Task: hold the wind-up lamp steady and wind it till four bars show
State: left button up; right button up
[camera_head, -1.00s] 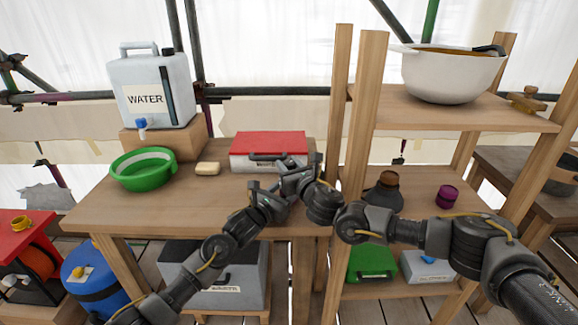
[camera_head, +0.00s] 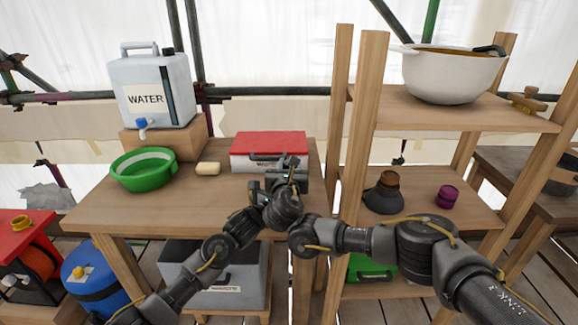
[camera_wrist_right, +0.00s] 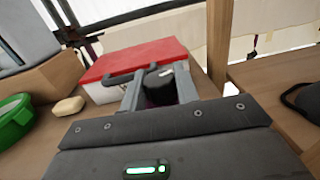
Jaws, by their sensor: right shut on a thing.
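My right gripper (camera_wrist_right: 160,90) is shut on a dark, rounded part with a white mark (camera_wrist_right: 165,76), seen between the fingers in the right wrist view. It appears to belong to the wind-up lamp, but most of the lamp is hidden. In the head view my right gripper (camera_head: 291,168) is above the table in front of the red-lidded box. My left gripper (camera_head: 266,187) is close beside it, largely covered by my right wrist, so its jaws are unclear. I cannot make out the lamp's charge bars.
The red-lidded box (camera_head: 268,139) is just behind my grippers. A soap bar (camera_head: 208,168), a green basin (camera_head: 143,169) and a water container (camera_head: 152,88) stand to the left. A wooden shelf post (camera_head: 359,125) rises close on the right. The table's left front (camera_head: 150,215) is clear.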

dwell(0.4)
jog(key=o, duration=1)
jog(key=shift+c, duration=0.2)
jog(key=shift+s, duration=0.15)
jog(key=s, duration=1.1)
jog(key=shift+s+a, duration=0.35)
jog(key=shift+a, duration=0.1)
